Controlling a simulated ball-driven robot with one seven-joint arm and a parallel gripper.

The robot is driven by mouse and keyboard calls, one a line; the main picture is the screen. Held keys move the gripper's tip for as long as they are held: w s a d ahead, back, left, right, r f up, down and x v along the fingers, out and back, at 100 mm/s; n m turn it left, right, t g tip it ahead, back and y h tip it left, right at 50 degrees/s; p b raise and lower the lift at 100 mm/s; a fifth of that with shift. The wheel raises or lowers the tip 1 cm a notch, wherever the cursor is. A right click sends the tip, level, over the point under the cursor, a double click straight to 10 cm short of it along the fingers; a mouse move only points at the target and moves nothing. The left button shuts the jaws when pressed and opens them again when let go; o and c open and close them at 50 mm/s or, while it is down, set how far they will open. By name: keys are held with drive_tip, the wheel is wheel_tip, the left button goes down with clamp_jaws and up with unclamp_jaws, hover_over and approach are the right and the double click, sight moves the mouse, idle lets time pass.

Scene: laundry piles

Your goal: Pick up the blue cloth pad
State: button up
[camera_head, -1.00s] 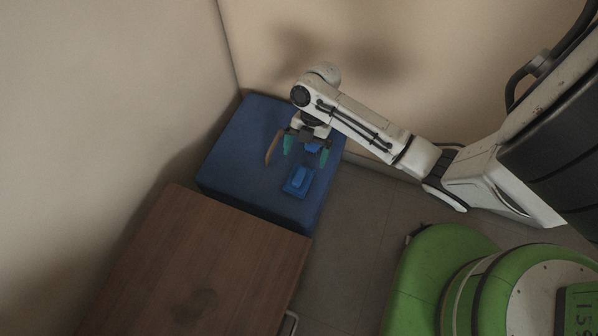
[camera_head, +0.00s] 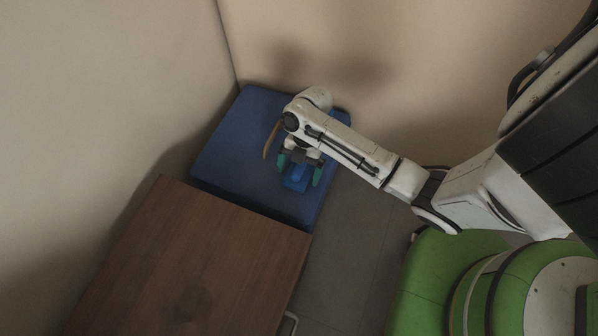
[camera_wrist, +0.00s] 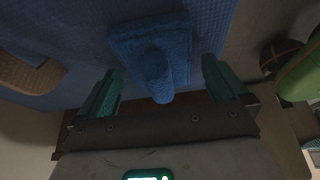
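The blue cloth pad (camera_head: 296,184) lies on the larger blue cushion (camera_head: 235,150). In the wrist view the pad (camera_wrist: 180,38) is a flat textured square with a raised ridge (camera_wrist: 155,75) pointing toward my gripper. My gripper (camera_head: 300,170) is open, its two green fingers above the pad and on either side of the ridge. The wrist view also shows my gripper (camera_wrist: 160,70) with a gap between each finger and the ridge. Nothing is held. My wrist hides part of the cushion behind the pad in the head view.
A brown curved piece (camera_head: 271,141) stands at the left of my gripper; a tan curved piece (camera_wrist: 30,72) shows at the left of the wrist view. A wooden-topped cabinet (camera_head: 190,260) adjoins the cushion's front. Walls close in behind and left. Grey floor (camera_head: 345,250) is clear at right.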

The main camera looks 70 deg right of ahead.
sight(298, 171)
drive_tip(key=c, duration=1)
drive_tip(key=shift+r+p, duration=0.3)
drive_tip(key=shift+r, duration=0.25)
wheel_tip(298, 171, up, 2)
drive_tip(key=shift+r+p, duration=0.1)
drive_tip(key=shift+p, duration=0.45)
drive_tip(key=s+r+p, duration=0.2)
drive_tip(key=s+r, duration=0.1)
drive_tip(key=s, duration=0.1)
drive_tip(key=s+a+r+p, duration=0.1)
drive_tip(key=s+r+p, duration=0.1)
drive_tip(key=s, duration=0.3)
drive_tip(key=s+r+p, duration=0.3)
drive_tip(key=s+r, duration=0.1)
drive_tip(key=s, duration=0.1)
drive_tip(key=shift+a+r, duration=0.3)
drive_tip(key=shift+r, duration=0.05)
